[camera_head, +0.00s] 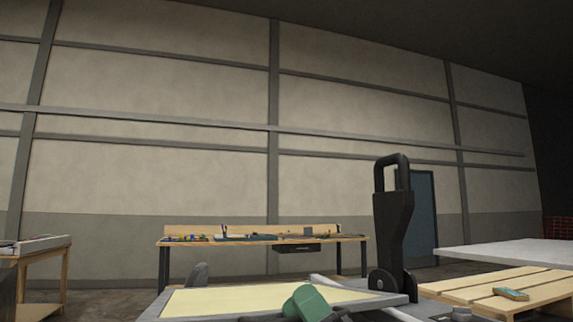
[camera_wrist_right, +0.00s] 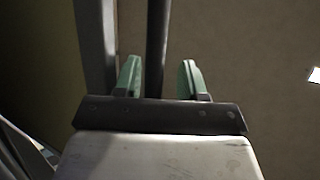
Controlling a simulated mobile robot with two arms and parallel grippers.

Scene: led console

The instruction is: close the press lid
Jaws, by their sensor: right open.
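A black upright lever with a loop handle (camera_head: 393,215) stands at centre right in the head view, joined at a round pivot near its base. Beside it, at the bottom, lies a pale yellow panel in a grey frame (camera_head: 225,301). I cannot tell which of these parts is the press lid. My right gripper (camera_head: 312,303) shows as green fingers in front of the panel, low in the head view. In the right wrist view my right gripper (camera_wrist_right: 158,78) is open, with a dark bar (camera_wrist_right: 157,45) showing between its fingers; contact cannot be told. My left gripper is not in view.
A wooden pallet-like surface (camera_head: 470,293) with a small teal-topped block (camera_head: 511,294) is at the right, near a pale grey slab (camera_head: 510,252). A workbench with tools (camera_head: 265,239) stands by the back wall. Another wooden table (camera_head: 40,262) is at the left.

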